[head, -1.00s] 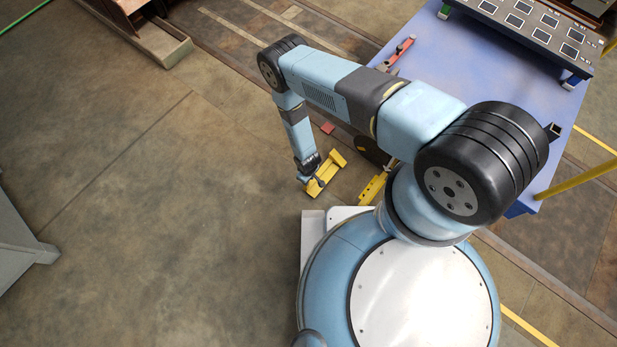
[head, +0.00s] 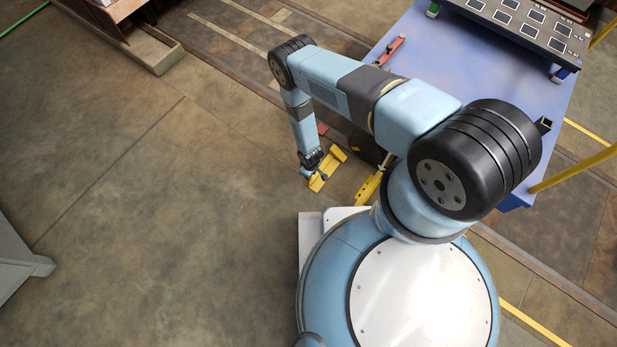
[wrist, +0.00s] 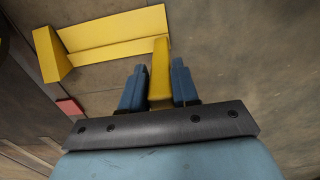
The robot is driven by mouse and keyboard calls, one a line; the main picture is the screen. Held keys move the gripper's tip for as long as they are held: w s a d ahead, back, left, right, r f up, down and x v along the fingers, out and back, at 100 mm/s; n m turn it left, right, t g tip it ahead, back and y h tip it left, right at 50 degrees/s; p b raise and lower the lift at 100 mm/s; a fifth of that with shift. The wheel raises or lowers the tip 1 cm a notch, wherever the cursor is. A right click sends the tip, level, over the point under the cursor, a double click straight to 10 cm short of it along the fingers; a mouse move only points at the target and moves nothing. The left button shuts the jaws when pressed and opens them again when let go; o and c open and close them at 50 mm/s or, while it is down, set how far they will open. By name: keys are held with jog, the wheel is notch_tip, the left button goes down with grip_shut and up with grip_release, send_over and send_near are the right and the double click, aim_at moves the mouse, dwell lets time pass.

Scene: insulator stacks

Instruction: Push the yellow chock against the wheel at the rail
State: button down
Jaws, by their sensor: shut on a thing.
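The yellow chock (head: 330,168) stands on the floor left of the wheel. In the wrist view, the chock (wrist: 115,35) shows a long sloped face and an end plate. My gripper (head: 316,176) is shut on the chock's handle. In the wrist view, the blue fingers of my gripper (wrist: 159,85) stand either side of that yellow bar. The dark wheel (head: 366,149) is partly hidden by my arm. The chock's right end is very close to it; I cannot tell whether they touch. The rail under the wheel is not clearly visible.
A second yellow piece (head: 368,188) lies just right of the chock, by my base. A small red block (head: 322,129) is behind my arm. A blue table (head: 480,90) stands on the right, with a red tool (head: 388,50).

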jog(key=w+d, duration=0.4)
jog(key=d, duration=0.2)
jog(key=shift+w+d+f, duration=0.15)
jog(key=shift+w+d, duration=0.05)
jog(key=shift+w, duration=0.15)
dwell(0.7)
jog(key=shift+s+d, duration=0.55)
jog(key=shift+d, duration=0.15)
dwell(0.7)
jog(key=c, duration=0.8)
grip_release()
jog(key=shift+o, duration=0.2)
jog(key=shift+a, duration=0.1)
notch_tip(320, 180, up, 22)
jog(key=shift+f, duration=0.15)
dwell(0.7)
dwell(0.4)
